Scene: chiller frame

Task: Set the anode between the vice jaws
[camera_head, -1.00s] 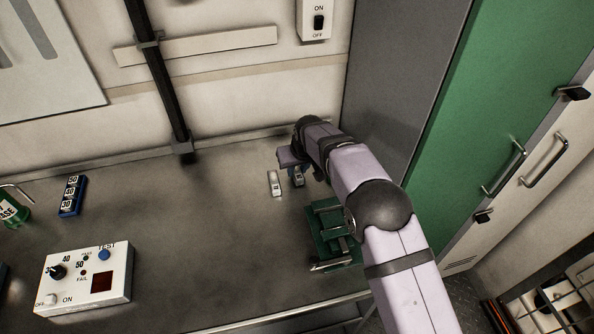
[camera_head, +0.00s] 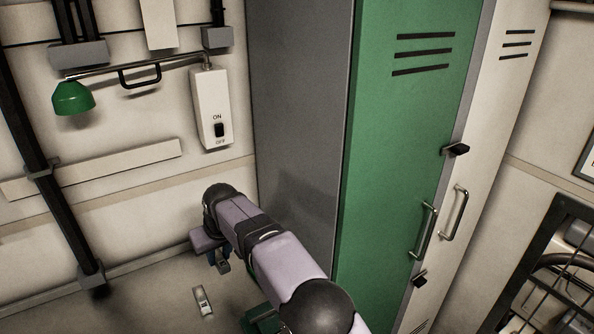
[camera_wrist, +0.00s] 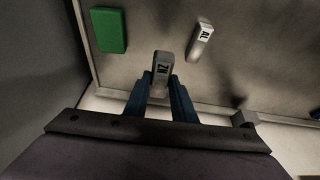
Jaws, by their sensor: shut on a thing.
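My gripper (camera_wrist: 160,85) is shut on a grey metal piece marked ZN (camera_wrist: 161,65), held upright between its blue fingers in the wrist view. In the head view my gripper (camera_head: 220,262) is above the back of the bench, and the held piece is small and hard to make out. A similar pale piece marked AL (camera_wrist: 201,40) lies apart on the bench; it also shows in the head view (camera_head: 203,301). The green vice (camera_head: 262,318) is mostly cut off and hidden by my arm; its jaws cannot be seen. A green block (camera_wrist: 110,30) in the wrist view looks like part of it.
The grey panel (camera_head: 299,100) and green locker (camera_head: 400,130) stand close on the right of my arm. A vertical black pipe (camera_head: 40,165) runs down the wall at left. The visible bench (camera_head: 150,305) left of the AL piece is bare.

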